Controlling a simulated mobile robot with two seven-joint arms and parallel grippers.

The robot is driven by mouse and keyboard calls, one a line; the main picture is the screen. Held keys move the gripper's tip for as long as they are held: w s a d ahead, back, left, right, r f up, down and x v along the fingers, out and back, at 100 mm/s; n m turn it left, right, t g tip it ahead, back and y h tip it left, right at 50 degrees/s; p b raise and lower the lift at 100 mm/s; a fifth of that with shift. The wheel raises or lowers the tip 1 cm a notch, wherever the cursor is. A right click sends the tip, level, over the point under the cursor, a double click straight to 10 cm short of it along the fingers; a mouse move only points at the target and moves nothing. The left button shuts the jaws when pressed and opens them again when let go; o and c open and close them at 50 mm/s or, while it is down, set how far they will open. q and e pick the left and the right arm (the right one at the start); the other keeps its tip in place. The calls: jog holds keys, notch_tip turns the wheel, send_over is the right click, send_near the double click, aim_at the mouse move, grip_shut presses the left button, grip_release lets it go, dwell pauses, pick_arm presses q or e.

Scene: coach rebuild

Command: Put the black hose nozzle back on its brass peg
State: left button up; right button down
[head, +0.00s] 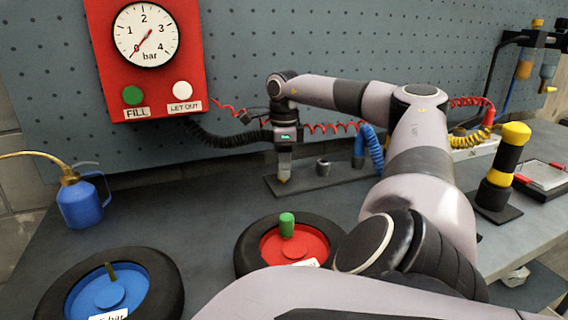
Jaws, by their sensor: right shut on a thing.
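My right gripper (284,162) reaches over the dark rack plate (345,180) at the back of the bench, fingers pointing down. It is shut on the black hose nozzle, which the fingers mostly hide. The black coiled hose (222,138) runs from the wall board to the gripper. A brass-coloured piece (284,176) shows right below the fingertips, over the left part of the plate. I cannot tell whether the nozzle is seated on it. My left gripper is not in view.
A short grey peg (323,167) and a blue coiled hose (373,148) stand on the rack, right of my gripper. A red gauge box (150,85) hangs behind. In front are a red-hubbed wheel (270,243) and a blue-hubbed wheel (105,290). A blue oil can (82,203) stands left.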

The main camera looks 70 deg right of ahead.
jog(key=c, duration=0.7)
grip_release()
jog(key=shift+c, duration=0.2)
jog(key=shift+r, duration=0.1)
notch_tip(320, 180, up, 5)
jog(key=shift+r+p, duration=0.2)
jog(key=shift+p, duration=0.65)
jog(key=shift+r, duration=0.8)
